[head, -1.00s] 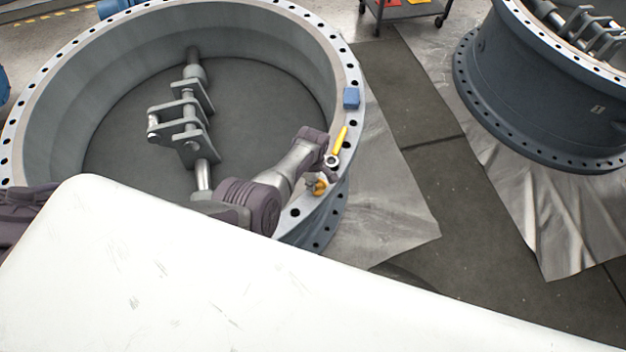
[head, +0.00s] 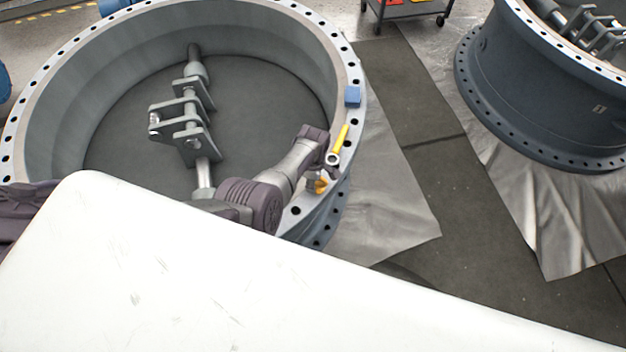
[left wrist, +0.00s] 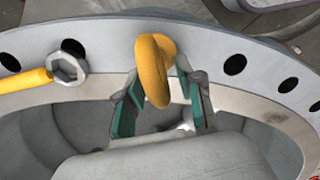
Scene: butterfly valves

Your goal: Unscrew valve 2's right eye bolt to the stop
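The yellow eye bolt (head: 320,186) sits at the flange rim of the large grey valve (head: 345,60), at its near right side. In the left wrist view its yellow ring (left wrist: 153,75) stands up from the flange. The bolt's threaded shank is not visible. My right gripper is not in view.
A yellow-handled wrench (head: 340,140) lies on the flange close to the eye bolt, its ring end (left wrist: 67,68) left of my fingers in the wrist view. A blue block (head: 352,95) is on the rim. A second valve (head: 540,90) stands at right.

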